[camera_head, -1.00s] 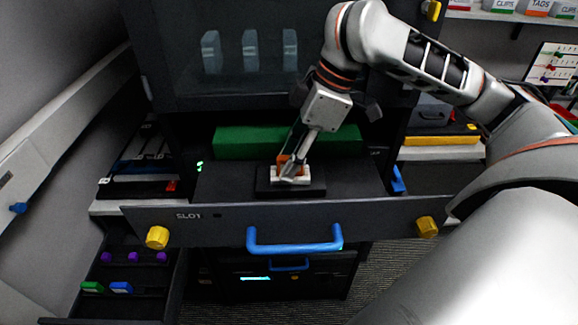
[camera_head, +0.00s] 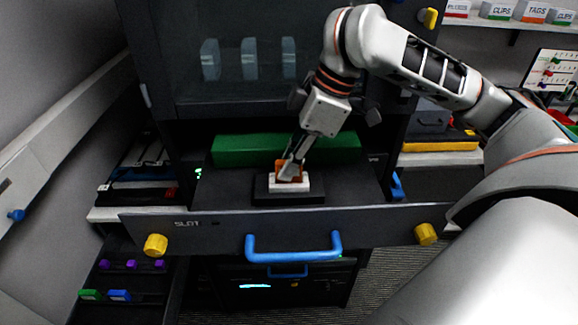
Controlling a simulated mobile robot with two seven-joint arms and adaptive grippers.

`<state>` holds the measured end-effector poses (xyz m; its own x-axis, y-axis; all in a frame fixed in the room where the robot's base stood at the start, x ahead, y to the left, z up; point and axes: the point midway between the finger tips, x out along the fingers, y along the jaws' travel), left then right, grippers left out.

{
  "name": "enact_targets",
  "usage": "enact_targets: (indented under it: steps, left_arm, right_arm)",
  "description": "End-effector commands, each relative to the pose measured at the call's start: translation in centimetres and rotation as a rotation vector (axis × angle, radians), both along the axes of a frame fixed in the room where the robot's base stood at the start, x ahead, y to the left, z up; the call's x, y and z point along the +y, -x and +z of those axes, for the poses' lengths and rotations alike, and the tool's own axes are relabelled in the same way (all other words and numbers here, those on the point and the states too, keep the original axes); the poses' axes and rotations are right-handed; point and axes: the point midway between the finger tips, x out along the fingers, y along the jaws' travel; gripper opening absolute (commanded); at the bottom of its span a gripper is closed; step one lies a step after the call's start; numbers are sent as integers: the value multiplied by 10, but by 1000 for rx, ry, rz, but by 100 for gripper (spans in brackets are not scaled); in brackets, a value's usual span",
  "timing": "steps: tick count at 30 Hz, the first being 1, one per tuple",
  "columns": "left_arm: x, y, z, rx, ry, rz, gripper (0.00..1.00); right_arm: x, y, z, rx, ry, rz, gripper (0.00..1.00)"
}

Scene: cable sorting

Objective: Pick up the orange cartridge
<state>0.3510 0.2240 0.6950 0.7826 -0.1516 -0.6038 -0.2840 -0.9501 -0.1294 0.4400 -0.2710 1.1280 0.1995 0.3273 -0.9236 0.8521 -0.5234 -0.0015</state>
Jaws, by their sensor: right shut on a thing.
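The orange cartridge (camera_head: 283,166) sits at the white block (camera_head: 289,187) on a black base inside the pulled-out drawer marked SLOT (camera_head: 200,232). My right gripper (camera_head: 289,173) comes down from above and is shut on the orange cartridge. Its fingers hide much of the cartridge. I cannot tell whether the cartridge touches the white block or is just above it. My left gripper is not in view.
A green block (camera_head: 240,150) lies across the back of the drawer. The drawer front has a blue handle (camera_head: 293,255) and yellow knobs (camera_head: 155,245). A lower tray at left holds a green piece (camera_head: 89,295) and a blue piece (camera_head: 119,295). A dark glass-fronted cabinet stands behind.

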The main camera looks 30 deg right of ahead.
Motion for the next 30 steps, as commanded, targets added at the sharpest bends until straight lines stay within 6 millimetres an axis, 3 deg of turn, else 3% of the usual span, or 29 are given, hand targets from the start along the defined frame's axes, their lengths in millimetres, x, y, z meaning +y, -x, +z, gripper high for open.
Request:
enact_targets:
  steps: [8,24,30]
  left_arm:
    - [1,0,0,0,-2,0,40]
    - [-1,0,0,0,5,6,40]
    - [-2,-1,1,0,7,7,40]
  right_arm:
    - [0,-1,34,-7,0,1,0]
    - [0,-1,144,-7,1,0,0]
    - [0,0,173,-4,1,1,0]
